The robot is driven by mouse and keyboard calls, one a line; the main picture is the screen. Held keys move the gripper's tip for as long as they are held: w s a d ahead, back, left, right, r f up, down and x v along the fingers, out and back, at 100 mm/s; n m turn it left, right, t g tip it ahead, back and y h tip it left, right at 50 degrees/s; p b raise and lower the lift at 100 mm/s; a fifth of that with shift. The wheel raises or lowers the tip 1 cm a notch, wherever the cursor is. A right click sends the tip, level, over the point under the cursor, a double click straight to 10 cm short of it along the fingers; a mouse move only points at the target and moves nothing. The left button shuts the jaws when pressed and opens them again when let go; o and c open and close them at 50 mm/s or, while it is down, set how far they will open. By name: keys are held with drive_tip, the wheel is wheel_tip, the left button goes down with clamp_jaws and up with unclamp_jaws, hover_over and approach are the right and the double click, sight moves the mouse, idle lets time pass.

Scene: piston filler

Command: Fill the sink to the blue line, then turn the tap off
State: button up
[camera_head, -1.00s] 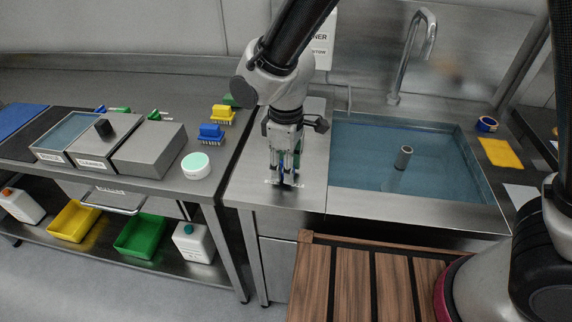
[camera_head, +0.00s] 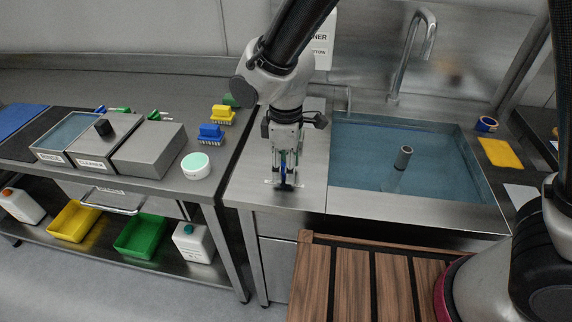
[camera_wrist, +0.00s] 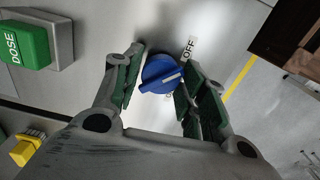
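The blue tap knob (camera_wrist: 160,74) sits on the steel panel beside an OFF label (camera_wrist: 191,48). Its white pointer is turned toward the right in the wrist view; a second label below it is mostly hidden. My gripper (camera_wrist: 160,62) has its fingers on either side of the knob, with a slim gap at the left; firm contact is not visible. In the head view, my gripper (camera_head: 284,180) points down at the panel left of the sink (camera_head: 420,216). Bluish water (camera_head: 365,150) covers the sink floor around a grey standpipe (camera_head: 403,157). The spout (camera_head: 430,40) shows no clear stream. I cannot make out a blue line.
A green DOSE button (camera_wrist: 24,42) is near the knob. A wooden slatted surface (camera_head: 345,280) lies in front of the sink. A yellow cloth (camera_head: 500,153) lies right.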

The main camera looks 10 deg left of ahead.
drive_tip(key=shift+o, duration=0.8)
wheel_tip(320, 180, up, 12)
